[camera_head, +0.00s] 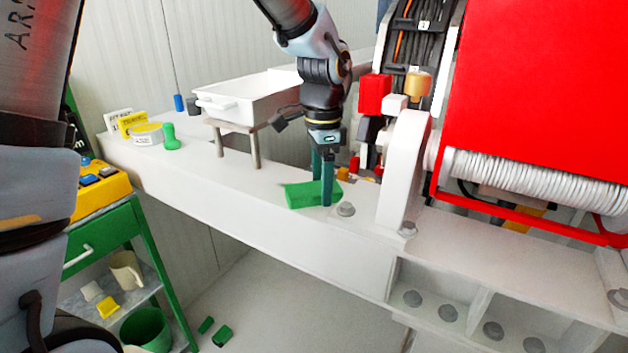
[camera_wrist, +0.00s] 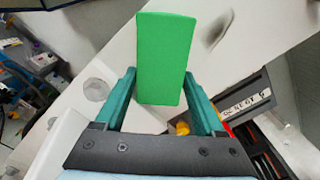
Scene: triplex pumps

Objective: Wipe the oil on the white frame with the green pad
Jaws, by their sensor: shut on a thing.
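The green pad (camera_head: 300,195) is a flat block at the top surface of the white frame (camera_head: 240,225), close to a grey bolt (camera_head: 345,209). My gripper (camera_head: 322,192) points down and is shut on the pad, with a teal finger on each side. In the wrist view the pad (camera_wrist: 165,58) sticks out past my fingertips (camera_wrist: 160,82) above the white surface. I cannot tell whether it touches the frame. No oil is clearly visible. A greyish mark (camera_wrist: 221,29) shows right of the pad, and I cannot tell if it is oil or a fitting.
A white tray on legs (camera_head: 245,100) stands on the frame to the left. A white upright bracket (camera_head: 402,170) and the red housing (camera_head: 545,85) close off the right. A green cart (camera_head: 105,232) stands at left. Small green pieces (camera_head: 222,335) lie on the floor.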

